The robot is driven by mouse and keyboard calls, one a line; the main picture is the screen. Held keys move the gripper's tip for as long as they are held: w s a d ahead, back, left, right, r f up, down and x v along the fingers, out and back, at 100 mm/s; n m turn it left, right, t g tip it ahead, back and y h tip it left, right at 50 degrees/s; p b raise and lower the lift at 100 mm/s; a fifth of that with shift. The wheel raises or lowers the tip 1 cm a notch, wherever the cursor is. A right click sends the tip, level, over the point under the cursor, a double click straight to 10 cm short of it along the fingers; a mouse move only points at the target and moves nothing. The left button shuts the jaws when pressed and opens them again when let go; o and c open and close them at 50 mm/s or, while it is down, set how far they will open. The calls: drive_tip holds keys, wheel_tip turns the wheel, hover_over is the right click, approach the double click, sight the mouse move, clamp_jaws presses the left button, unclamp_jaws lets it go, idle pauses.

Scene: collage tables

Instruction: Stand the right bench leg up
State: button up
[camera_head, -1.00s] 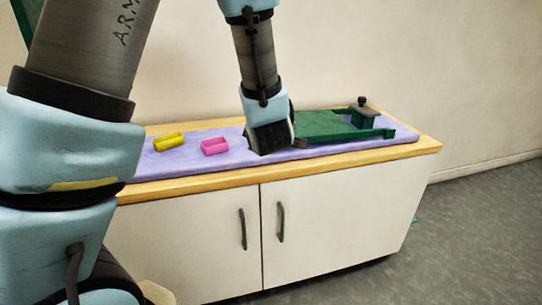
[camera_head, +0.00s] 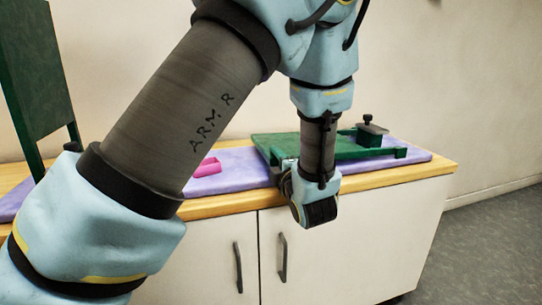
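A green bench piece (camera_head: 345,147) lies on the purple mat (camera_head: 230,175) in the right half of the cabinet top. It is a flat panel with a bar along its front side, whose square end (camera_head: 400,153) points right. I cannot tell which part is the right bench leg, and no part of this piece stands upright. A small dark green block with a black knob (camera_head: 371,131) sits at the panel's far right. My wrist hangs in front of the panel's front left part and hides some of it. My gripper's fingers are hidden behind the wrist.
A pink open block (camera_head: 207,167) lies on the mat, partly behind my arm. A tall green panel with a leg (camera_head: 40,80) stands at the far left. The wooden cabinet top (camera_head: 235,201) has a narrow bare front edge. White doors (camera_head: 350,250) are below.

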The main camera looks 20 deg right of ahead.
drive_tip(key=shift+w+d, duration=0.2)
drive_tip(key=shift+w, duration=1.65)
drive_tip(key=shift+c, duration=0.4)
clamp_jaws()
